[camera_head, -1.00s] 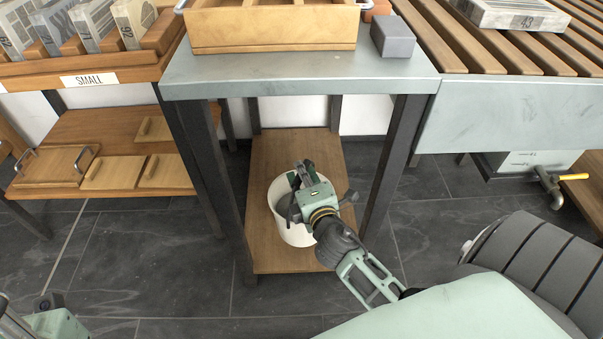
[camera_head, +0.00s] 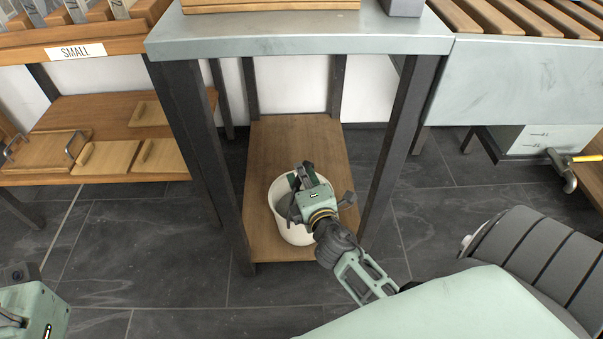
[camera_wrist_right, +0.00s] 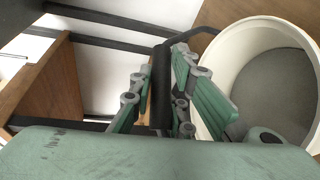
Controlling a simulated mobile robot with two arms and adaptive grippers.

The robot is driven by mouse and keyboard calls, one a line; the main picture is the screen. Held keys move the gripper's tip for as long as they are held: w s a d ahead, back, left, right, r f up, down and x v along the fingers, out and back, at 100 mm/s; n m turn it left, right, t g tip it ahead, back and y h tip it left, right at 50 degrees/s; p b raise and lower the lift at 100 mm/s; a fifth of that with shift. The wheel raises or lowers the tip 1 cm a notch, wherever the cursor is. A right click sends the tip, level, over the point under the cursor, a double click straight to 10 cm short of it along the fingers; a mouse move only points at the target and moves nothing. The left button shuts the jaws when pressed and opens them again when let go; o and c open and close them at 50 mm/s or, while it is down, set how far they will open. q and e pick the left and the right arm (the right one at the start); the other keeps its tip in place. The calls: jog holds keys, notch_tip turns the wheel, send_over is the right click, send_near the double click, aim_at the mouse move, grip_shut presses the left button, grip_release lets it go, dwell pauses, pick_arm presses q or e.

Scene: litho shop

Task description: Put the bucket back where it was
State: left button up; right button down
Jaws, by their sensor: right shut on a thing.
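The metal tabletop (camera_head: 300,38) overhangs the shelf, with dark legs (camera_head: 400,150) on both sides. A left rack (camera_head: 90,110) holds wooden boards. A cabinet with a yellow-handled tap (camera_head: 565,165) stands at the right. The dark tiled floor (camera_head: 150,250) in front is clear.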

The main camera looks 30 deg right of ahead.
jog(key=shift+w+r, duration=0.15)
jog(key=shift+r, duration=0.2)
jog(key=c, duration=2)
grip_release()
jog(key=shift+f, duration=0.35)
jog(key=shift+c, duration=0.2)
jog(key=o, duration=0.4)
jog(key=shift+s, duration=0.2)
jog(key=shift+r, duration=0.1)
